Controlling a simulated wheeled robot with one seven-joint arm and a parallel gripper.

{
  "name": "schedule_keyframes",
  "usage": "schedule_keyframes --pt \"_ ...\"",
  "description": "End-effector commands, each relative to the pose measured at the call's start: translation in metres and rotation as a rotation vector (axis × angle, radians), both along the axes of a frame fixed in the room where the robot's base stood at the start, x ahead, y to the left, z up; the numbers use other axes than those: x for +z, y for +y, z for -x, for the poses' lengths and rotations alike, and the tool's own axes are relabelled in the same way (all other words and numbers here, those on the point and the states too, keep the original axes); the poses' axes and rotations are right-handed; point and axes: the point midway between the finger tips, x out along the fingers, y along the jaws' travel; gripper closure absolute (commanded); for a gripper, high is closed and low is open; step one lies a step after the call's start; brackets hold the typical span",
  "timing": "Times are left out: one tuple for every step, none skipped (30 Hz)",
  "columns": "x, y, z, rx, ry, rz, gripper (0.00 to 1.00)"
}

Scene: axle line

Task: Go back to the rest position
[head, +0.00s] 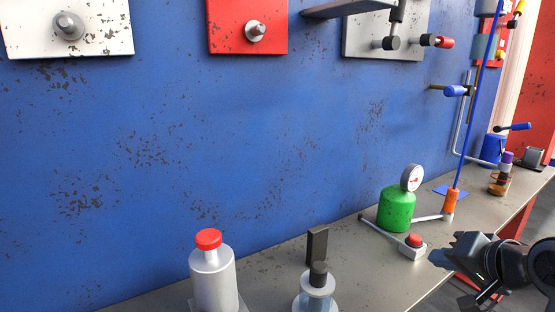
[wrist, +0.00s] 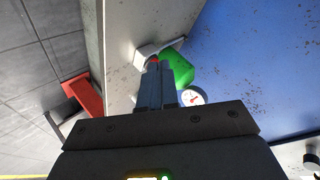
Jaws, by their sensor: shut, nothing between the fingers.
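My gripper (head: 440,257) is at the lower right of the head view, in front of the bench's front edge. In the wrist view its fingers (wrist: 154,68) are together, with nothing between them. A green tank (head: 396,209) with a round white gauge (head: 411,178) stands just behind the box. I cannot tell from these frames whether the fingertips touch the box, but in the head view they look apart from it.
The grey bench (head: 345,262) runs along a blue wall (head: 200,130). A silver bottle with a red cap (head: 213,280) and a dark-topped fitting (head: 318,285) stand at the near end. Floor (wrist: 40,60) lies open beside the bench.

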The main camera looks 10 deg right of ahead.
Motion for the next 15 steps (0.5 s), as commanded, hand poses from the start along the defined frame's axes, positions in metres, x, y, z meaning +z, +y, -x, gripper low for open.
schedule_keyframes --pt "-0.006 0.011 0.000 0.005 -0.015 -0.010 1.00" --pt "-0.008 0.017 0.000 0.008 -0.026 -0.013 1.00" --pt "-0.011 0.025 0.000 0.011 -0.043 -0.018 1.00" --pt "-0.014 0.032 0.001 0.013 -0.055 -0.022 1.00" --pt "-0.017 0.038 0.002 0.015 -0.068 -0.026 1.00" --pt "-0.022 0.049 0.003 0.017 -0.086 -0.029 1.00" --pt "-0.026 0.057 0.005 0.018 -0.100 -0.033 1.00" --pt "-0.030 0.066 0.008 0.017 -0.115 -0.036 1.00" --pt "-0.036 0.078 0.012 0.017 -0.134 -0.037 1.00" --pt "-0.041 0.087 0.017 0.017 -0.148 -0.037 1.00" --pt "-0.045 0.095 0.021 0.016 -0.161 -0.035 1.00" --pt "-0.052 0.106 0.028 0.013 -0.176 -0.032 1.00" --pt "-0.056 0.114 0.034 0.012 -0.186 -0.027 1.00" --pt "-0.060 0.121 0.041 0.008 -0.196 -0.021 1.00" --pt "-0.066 0.130 0.050 0.006 -0.208 -0.012 1.00"
